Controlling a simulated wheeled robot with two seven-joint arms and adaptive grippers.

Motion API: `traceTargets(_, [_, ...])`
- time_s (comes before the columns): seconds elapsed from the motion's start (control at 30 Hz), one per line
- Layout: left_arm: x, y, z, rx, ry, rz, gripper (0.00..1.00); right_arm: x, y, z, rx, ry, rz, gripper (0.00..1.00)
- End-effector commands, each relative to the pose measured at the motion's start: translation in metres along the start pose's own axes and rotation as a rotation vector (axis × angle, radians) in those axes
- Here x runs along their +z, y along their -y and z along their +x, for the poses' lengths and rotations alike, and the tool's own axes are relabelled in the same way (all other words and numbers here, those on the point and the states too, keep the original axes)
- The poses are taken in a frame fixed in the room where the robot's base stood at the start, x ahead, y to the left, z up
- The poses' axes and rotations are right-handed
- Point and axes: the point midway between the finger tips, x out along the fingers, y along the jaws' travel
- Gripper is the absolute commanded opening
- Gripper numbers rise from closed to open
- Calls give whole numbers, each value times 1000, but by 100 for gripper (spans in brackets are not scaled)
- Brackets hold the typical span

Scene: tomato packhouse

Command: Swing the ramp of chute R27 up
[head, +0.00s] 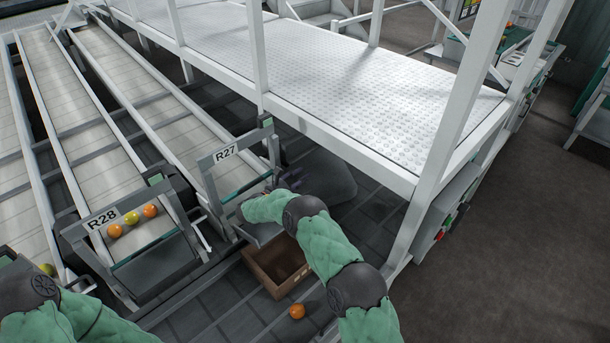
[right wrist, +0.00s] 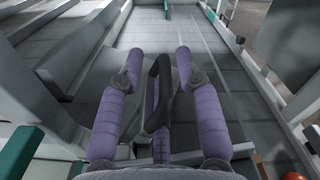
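Chute R27 stands at the centre of the head view, with its sign on a grey frame (head: 225,153). Its grey ramp plate (head: 262,233) shows at the chute's lower end, partly covered by my right arm. Gaps show between the handle and the upper fingertips. My left arm shows at the lower left; its gripper is out of view.
A brown box (head: 260,277) stands below the chute end, with an orange tomato (head: 297,312) on the floor in front. Chute R28 (head: 103,218) with several tomatoes is to the left. A white-railed metal platform (head: 370,110) rises to the right.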

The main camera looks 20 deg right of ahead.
Motion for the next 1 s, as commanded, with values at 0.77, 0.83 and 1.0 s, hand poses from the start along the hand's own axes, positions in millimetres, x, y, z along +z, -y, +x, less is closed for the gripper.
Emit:
traceTargets(0.77, [0, 0, 0, 0, 0, 0, 40, 0, 0, -96, 0, 0, 0, 35])
traceTargets(0.83, [0, 0, 0, 0, 0, 0, 40, 0, 0, -96, 1, 0, 0, 35])
traceTargets(1.0, [0, 0, -1, 0, 0, 0, 40, 0, 0, -95, 0, -3, 0, 10])
